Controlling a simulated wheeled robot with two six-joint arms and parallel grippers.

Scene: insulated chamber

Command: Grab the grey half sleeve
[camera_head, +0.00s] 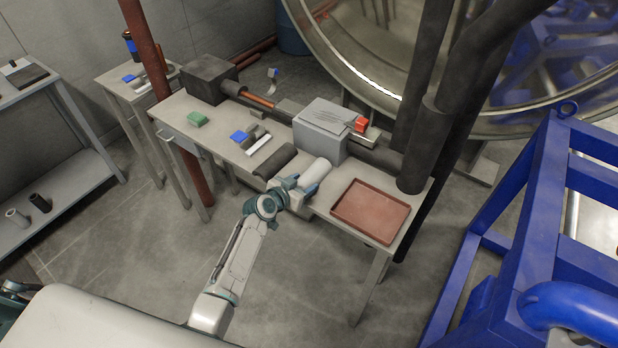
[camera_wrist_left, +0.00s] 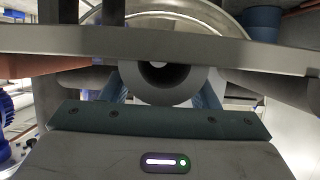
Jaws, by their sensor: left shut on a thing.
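The grey half sleeve (camera_head: 316,174) is a light grey, rounded, tube-like piece at the front edge of the workbench (camera_head: 226,144). My left gripper (camera_head: 301,187) is shut on its near end, with one blue-green finger on each side. In the left wrist view the sleeve (camera_wrist_left: 160,84) shows end-on between the fingers, with a dark round opening. The bench edge crosses above it there. I cannot tell whether the sleeve still rests on the bench. My right gripper is not in view.
A dark grey sleeve (camera_head: 275,161) lies just left of the light one. A grey box (camera_head: 320,130) stands behind, and a reddish tray (camera_head: 370,210) lies to the right. Dark vertical pipes (camera_head: 425,110) rise behind the bench. A blue frame (camera_head: 510,220) stands at the right.

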